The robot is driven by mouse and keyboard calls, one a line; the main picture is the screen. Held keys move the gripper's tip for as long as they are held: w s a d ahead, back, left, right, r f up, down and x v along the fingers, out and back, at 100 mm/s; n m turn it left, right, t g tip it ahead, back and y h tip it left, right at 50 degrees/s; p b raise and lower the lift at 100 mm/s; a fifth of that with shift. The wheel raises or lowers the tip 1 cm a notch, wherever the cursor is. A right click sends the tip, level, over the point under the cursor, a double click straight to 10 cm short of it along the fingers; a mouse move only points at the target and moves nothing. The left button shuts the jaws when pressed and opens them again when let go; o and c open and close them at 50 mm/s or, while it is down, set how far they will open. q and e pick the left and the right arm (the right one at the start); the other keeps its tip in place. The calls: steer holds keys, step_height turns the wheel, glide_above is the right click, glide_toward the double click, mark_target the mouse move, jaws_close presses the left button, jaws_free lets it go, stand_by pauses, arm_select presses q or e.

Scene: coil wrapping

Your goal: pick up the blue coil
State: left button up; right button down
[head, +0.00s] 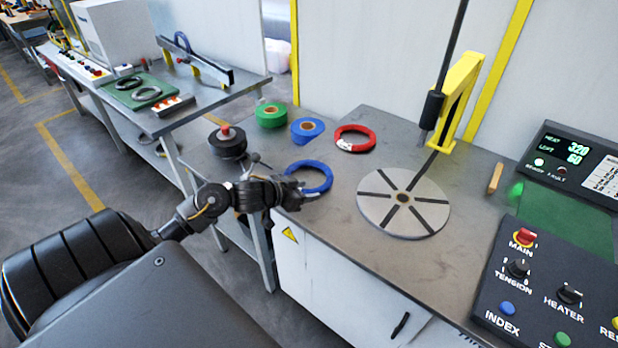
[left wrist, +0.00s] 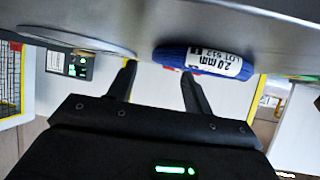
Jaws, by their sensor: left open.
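The blue coil (head: 329,176) is a ring lying flat on the grey bench, left of the round slotted plate. My left gripper (head: 292,194) is at the coil's near left side in the head view and covers part of it. In the left wrist view the picture is upside down, and the coil (left wrist: 205,59) shows edge-on with a white 2.0 mm label. The left gripper (left wrist: 157,82) is open, its right-hand finger close to the coil's edge. I cannot tell whether they touch. My right gripper is not in view.
A control panel (head: 545,290) is at the right front.

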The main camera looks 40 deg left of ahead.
mark_target(318, 188)
arm_select(q)
steer(key=shift+x, duration=2.6)
steer(key=shift+r, duration=0.1)
jaws_close()
